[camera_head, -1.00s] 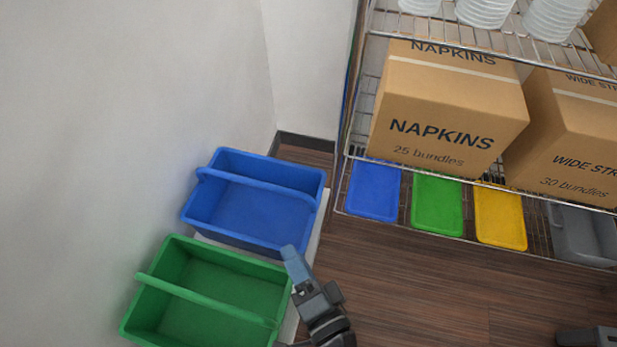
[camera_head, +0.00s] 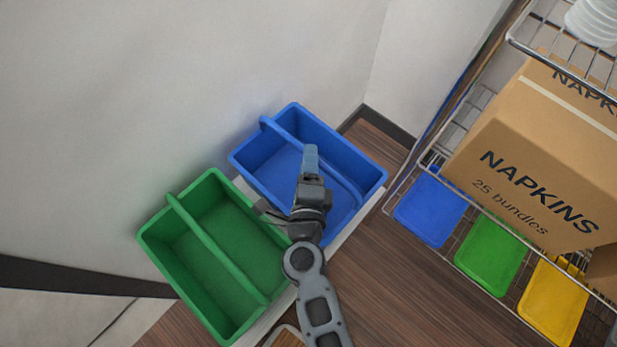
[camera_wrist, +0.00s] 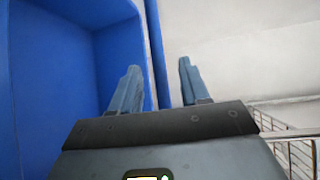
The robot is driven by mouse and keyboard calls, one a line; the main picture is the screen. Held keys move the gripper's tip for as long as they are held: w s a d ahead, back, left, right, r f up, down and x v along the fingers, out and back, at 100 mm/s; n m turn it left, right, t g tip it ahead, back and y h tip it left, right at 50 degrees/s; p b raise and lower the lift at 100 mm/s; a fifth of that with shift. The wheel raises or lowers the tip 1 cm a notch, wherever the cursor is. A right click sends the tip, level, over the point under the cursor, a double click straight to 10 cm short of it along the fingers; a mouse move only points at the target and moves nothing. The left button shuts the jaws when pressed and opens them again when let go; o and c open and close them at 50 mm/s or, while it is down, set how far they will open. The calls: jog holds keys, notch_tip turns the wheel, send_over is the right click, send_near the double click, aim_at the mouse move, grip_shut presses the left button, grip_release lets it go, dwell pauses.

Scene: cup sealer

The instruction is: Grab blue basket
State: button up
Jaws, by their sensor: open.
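The blue basket (camera_head: 335,137) stands upright beside the wall, with a bar handle (camera_head: 283,137) across its middle. My gripper (camera_head: 311,160) is over the basket, near the middle of the handle, and hides part of it. In the wrist view the fingers (camera_wrist: 158,66) are apart, with nothing clamped. The blue basket wall (camera_wrist: 48,65) fills the left there. A narrow blue strip, apparently the handle (camera_wrist: 155,40), shows between the two fingers. Whether either finger touches it I cannot tell.
A green basket (camera_head: 215,225) stands close beside the blue one, left of my arm. A wire shelf (camera_head: 440,160) at the right holds a napkins box (camera_head: 540,150), with blue (camera_head: 428,208), green (camera_head: 490,255) and yellow (camera_head: 553,300) containers below. Dark floor lies between.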

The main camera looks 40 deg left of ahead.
jog(key=shift+x, duration=1.45)
jog(key=shift+c, duration=0.2)
grip_shut()
